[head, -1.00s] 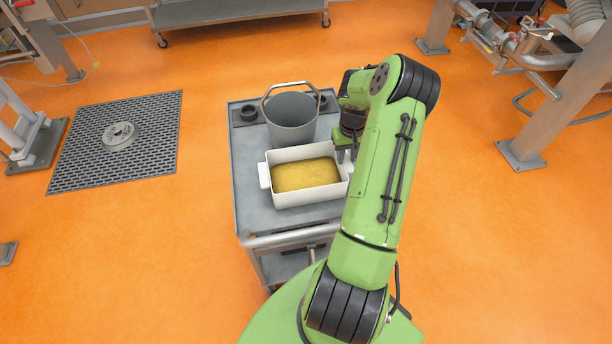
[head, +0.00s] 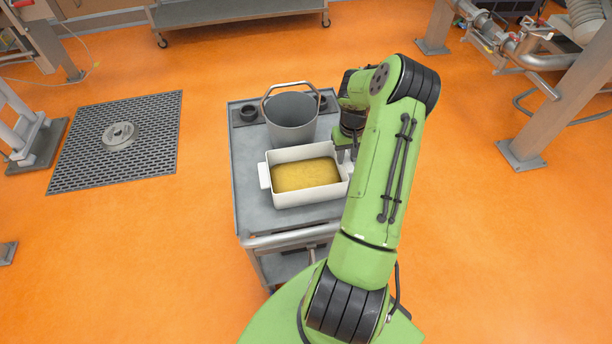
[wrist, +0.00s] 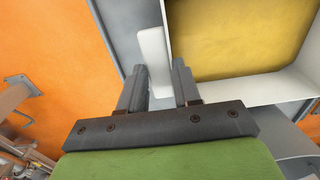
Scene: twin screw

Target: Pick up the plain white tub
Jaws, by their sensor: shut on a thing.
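The white tub (head: 310,196) is rectangular, with a flat tab handle at its left end and yellow material inside. It sits upright on the grey cart top. My gripper (head: 346,155) is at the tub's right end, partly hidden by my arm. In the wrist view, my gripper (wrist: 161,80) has its two dark fingers on either side of the tub's white end handle and is shut on it. The tub's white wall (wrist: 265,88) and yellow contents also show there. The grasped handle is mostly hidden in the head view.
A grey bucket (head: 291,122) with a raised handle stands behind the tub on the cart (head: 247,190). Small dark round holders (head: 248,113) are at the cart's back corners. The cart's left strip is bare. Orange floor surrounds it, with a steel post (head: 540,110) at right.

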